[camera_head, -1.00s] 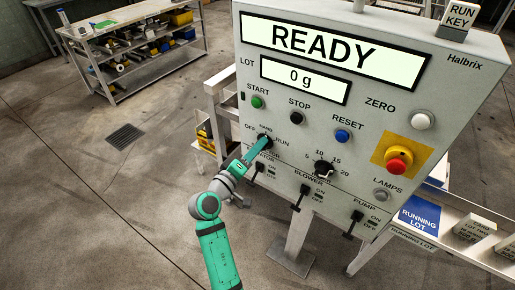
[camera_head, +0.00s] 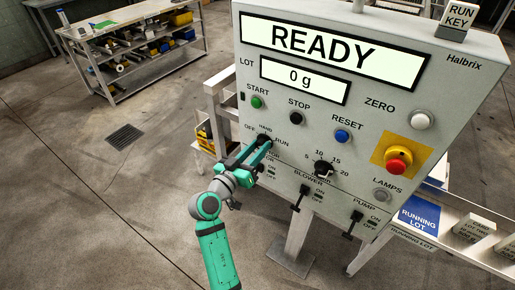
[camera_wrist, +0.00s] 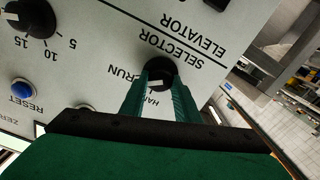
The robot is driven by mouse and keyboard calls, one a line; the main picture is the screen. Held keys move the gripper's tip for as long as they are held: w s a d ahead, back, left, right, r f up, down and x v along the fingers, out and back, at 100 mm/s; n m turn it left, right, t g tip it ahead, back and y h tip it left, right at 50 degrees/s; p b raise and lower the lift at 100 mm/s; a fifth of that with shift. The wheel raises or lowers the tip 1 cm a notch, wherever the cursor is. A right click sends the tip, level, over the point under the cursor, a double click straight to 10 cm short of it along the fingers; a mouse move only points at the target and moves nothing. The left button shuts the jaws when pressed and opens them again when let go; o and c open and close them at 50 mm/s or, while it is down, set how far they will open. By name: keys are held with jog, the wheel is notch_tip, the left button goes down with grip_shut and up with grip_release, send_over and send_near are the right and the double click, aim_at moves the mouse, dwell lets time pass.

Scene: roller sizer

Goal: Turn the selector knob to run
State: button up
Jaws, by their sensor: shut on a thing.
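The control panel (camera_head: 310,110) fills the right half of the head view. Its black selector knob (camera_head: 262,138) sits below START, among the labels OFF, HAND and RUN. My gripper (camera_head: 264,144) reaches it from the lower left, its two teal fingers on either side of it. In the wrist view the knob (camera_wrist: 161,70) is between my fingertips (camera_wrist: 158,76), and my gripper is shut on it. A white mark on the knob shows between the fingers; its exact heading is hard to tell. RUN and HAND are beside it, with OFF hidden.
The display (camera_head: 330,50) reads READY, and the lot display (camera_head: 304,79) reads 0 g. A black dial (camera_head: 323,168) and the red emergency button (camera_head: 398,160) are to the right. Levers hang below. A RUN KEY block (camera_head: 458,20) stands on top.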

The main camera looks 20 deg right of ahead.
jog(key=shift+d+f+m, duration=0.1)
jog(key=shift+f+m, duration=0.05)
jog(key=shift+m, duration=0.25)
jog(key=o, duration=1.1)
jog(key=shift+c, duration=0.2)
jog(key=v, duration=1.1)
